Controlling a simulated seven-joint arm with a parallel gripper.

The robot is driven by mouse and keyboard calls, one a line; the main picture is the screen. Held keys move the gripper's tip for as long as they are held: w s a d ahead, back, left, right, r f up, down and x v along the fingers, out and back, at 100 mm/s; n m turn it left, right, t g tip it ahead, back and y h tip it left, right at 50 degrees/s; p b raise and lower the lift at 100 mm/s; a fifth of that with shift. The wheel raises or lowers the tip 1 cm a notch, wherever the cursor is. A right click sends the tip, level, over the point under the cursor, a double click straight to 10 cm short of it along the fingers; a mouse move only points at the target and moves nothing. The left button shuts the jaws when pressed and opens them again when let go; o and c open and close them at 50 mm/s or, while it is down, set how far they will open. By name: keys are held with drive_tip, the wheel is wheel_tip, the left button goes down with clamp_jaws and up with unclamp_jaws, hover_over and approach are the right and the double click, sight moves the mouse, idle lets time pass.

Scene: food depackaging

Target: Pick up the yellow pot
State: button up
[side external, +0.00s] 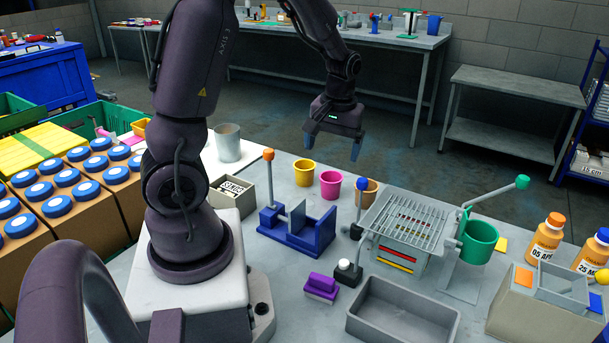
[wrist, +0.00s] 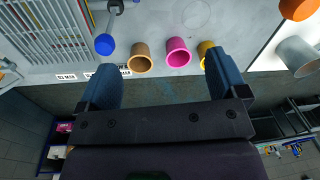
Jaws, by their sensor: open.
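The yellow pot (side external: 304,172) stands upright on the grey table, at the left end of a row of small pots. It also shows in the wrist view (wrist: 205,50), partly hidden behind the right finger. A pink pot (side external: 330,184) stands beside it, and a brown-orange pot (side external: 367,192) is farther right. My gripper (side external: 333,148) is open and empty, held above and beyond the pots near the table's back edge. In the wrist view my gripper (wrist: 170,80) has its two blue fingers wide apart, with the pink and brown pots showing between them.
A blue fixture (side external: 300,235) with an orange-knobbed lever stands in front of the pots. A metal grate (side external: 410,225) and a green cup (side external: 478,243) are to the right. A grey cup (side external: 228,143) stands to the left. A grey tray (side external: 403,312) lies in front.

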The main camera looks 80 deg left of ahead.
drive_tip(key=s+a+f+n+g+y, duration=0.1)
drive_tip(key=a+f+n, duration=0.2)
drive_tip(key=a, duration=0.2)
drive_tip(key=a+f+n+g+y, duration=0.1)
drive_tip(key=a+f+n, duration=0.2)
drive_tip(key=a, duration=0.3)
drive_tip(key=n+y, duration=0.1)
drive_tip(key=n, duration=0.4)
approach(305, 164)
drive_tip(key=shift+t, duration=0.4)
drive_tip(key=f, duration=0.1)
drive_tip(key=s+f, duration=0.1)
drive_tip(key=f, duration=0.2)
drive_tip(key=shift+s+a+f, duration=0.1)
drive_tip(key=shift+s+a, duration=0.2)
drive_tip(key=shift+a+x, duration=0.15)
drive_tip(key=shift+x, duration=1.35)
drive_tip(key=shift+a+x, duration=0.2)
drive_tip(key=shift+x, duration=1.25)
drive_tip(key=shift+c, duration=0.4)
